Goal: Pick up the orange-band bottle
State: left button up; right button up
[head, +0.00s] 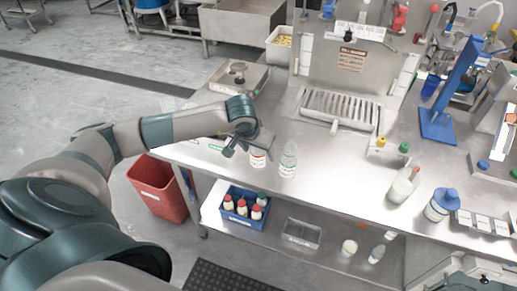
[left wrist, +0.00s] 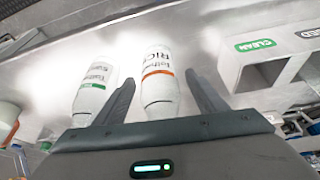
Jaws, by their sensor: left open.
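The orange-band bottle (left wrist: 160,85) is white with dark print and stands between the two spread fingers of my left gripper (left wrist: 161,78) in the left wrist view. The fingers are open, and I cannot tell whether either touches it. In the head view my left gripper (head: 246,147) is at the bench's front left, partly covering this bottle (head: 258,159). A similar green-band bottle (left wrist: 93,86) stands beside it, outside the fingers; in the head view a clear-topped bottle (head: 288,161) stands just to the right. My right gripper is not in view.
A blue crate (head: 244,209) of capped bottles sits on the lower shelf. Labelled bins, one marked CLEAN (left wrist: 255,64), stand close to the gripper. A shallow tray (head: 240,77) lies behind the arm.

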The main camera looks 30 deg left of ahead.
pick_arm(q)
jog(key=shift+w+f, duration=0.15)
jog(key=shift+f, duration=0.25)
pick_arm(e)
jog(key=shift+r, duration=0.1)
pick_arm(q)
jog(key=shift+c, duration=0.4)
jog(key=c, duration=1)
jog(key=shift+c, duration=0.2)
